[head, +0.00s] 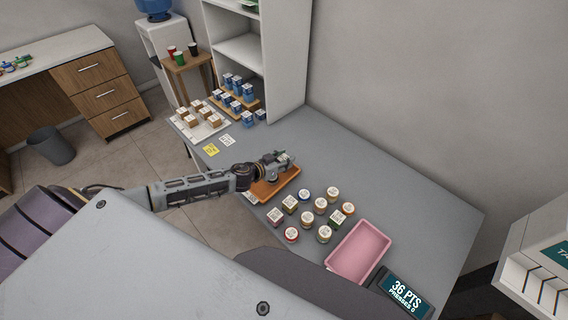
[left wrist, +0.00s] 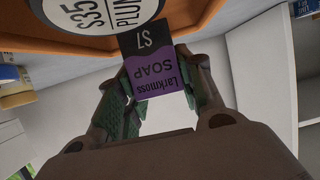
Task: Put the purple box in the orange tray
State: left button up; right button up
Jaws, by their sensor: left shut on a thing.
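The purple box (left wrist: 155,78), labelled "Larkmoss SOAP" with a dark "$7" top part, is between the green-padded fingers of my left gripper (left wrist: 160,95) in the left wrist view. My left gripper (head: 284,160) is shut on it. In the head view the gripper is above the far part of the orange tray (head: 268,191) on the grey counter; the box is hard to make out there. The orange surface (left wrist: 190,14) also shows at the top of the left wrist view, close to the box. I cannot tell whether the box touches the tray. My right gripper is not in view.
Several jars and small boxes (head: 307,218) stand right of the tray, beside a pink tray (head: 359,250) and a points display (head: 405,290). Blue boxes (head: 236,88) and a white tray of brown boxes (head: 200,115) are at the far left. The counter's right back is clear.

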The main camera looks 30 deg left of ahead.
pick_arm(q)
jog(key=shift+f, duration=1.05)
jog(key=shift+f, duration=0.1)
jog(key=o, duration=1)
jog(key=shift+o, duration=0.2)
